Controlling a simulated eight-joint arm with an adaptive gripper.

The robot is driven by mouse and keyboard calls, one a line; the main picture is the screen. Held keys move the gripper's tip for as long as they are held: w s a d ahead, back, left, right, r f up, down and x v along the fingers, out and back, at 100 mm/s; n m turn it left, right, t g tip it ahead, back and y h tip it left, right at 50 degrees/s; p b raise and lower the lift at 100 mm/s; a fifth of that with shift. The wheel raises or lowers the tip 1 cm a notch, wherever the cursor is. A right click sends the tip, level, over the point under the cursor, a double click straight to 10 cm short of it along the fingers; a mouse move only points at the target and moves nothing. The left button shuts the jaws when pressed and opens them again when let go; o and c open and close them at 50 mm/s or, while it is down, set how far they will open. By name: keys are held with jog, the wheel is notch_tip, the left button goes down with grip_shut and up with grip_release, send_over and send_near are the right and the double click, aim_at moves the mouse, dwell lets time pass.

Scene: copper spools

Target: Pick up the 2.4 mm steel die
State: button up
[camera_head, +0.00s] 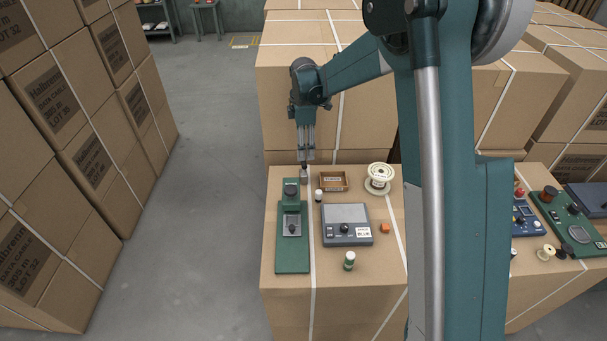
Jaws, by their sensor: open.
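My gripper (304,168) points down above the back edge of the carton top, just behind the green stand's dark knob and left of the small tray. It is open, and nothing shows between its fingers. I cannot pick out the 2.4 mm steel die for certain; its marking is too small to read. A small orange-brown tray (333,188) with a pale label lies right of the gripper; its contents are unclear. A small white and dark cylinder (318,196) stands in front of the tray. A green and white cylinder (349,261) stands near the front.
A green stand (292,262) lies along the left of the carton top (335,285). A grey-blue device (346,240), an orange block (385,228) and a cream spool (379,178) are to its right. Tall carton stacks (330,90) rise behind. More equipment (570,225) lies right.

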send_over(303, 172)
jog(key=f, duration=0.4)
jog(key=w+f, duration=0.1)
jog(key=f, duration=0.1)
jog(key=shift+d+f, duration=0.15)
jog(key=shift+f, duration=0.05)
jog(key=shift+f, duration=1.3)
jog(key=shift+s+f+b, duration=0.15)
jog(key=shift+f+b, duration=0.45)
jog(key=shift+f, duration=2)
jog(key=c, duration=1.4)
